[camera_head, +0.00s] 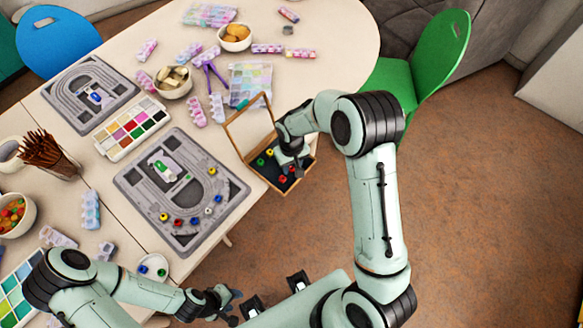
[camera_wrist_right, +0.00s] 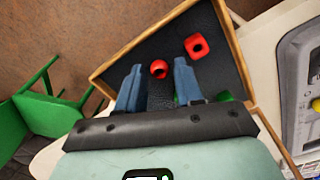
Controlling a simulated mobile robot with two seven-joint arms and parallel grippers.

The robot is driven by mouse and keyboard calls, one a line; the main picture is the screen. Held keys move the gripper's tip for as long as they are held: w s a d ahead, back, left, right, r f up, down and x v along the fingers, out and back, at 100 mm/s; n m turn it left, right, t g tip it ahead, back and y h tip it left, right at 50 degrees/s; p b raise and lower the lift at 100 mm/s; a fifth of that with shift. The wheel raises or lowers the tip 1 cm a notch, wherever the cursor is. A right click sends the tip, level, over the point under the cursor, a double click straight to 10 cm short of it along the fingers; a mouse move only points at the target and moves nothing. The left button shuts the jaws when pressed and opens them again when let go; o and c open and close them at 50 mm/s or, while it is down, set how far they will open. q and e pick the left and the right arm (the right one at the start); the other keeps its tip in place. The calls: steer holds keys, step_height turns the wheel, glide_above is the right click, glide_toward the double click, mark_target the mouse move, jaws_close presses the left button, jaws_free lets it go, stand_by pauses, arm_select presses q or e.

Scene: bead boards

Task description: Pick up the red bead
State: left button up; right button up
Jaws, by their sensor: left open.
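Two red beads lie in the wooden box with a dark lining. In the right wrist view one red bead (camera_wrist_right: 159,69) shows between my right fingertips and another red bead (camera_wrist_right: 196,45) lies beyond, to the right. In the head view a red bead (camera_head: 282,179) shows near the box's front. My right gripper (camera_wrist_right: 158,64) is open over the box (camera_wrist_right: 238,48), its blue fingers on either side of the nearer red bead; I cannot tell whether they touch it. My left gripper (camera_head: 228,300) is open and empty at the bottom of the head view.
Green (camera_head: 260,162) and yellow (camera_head: 270,152) beads share the box, whose lid (camera_head: 247,118) stands open. A grey bead board (camera_head: 135,182) with several beads lies left of it. A small white dish (camera_head: 153,268) is near my left arm. A green chair (camera_head: 425,65) stands behind right.

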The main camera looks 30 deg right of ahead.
steer(key=shift+s+f, duration=0.1)
steer(key=shift+f, duration=0.05)
jaws_close()
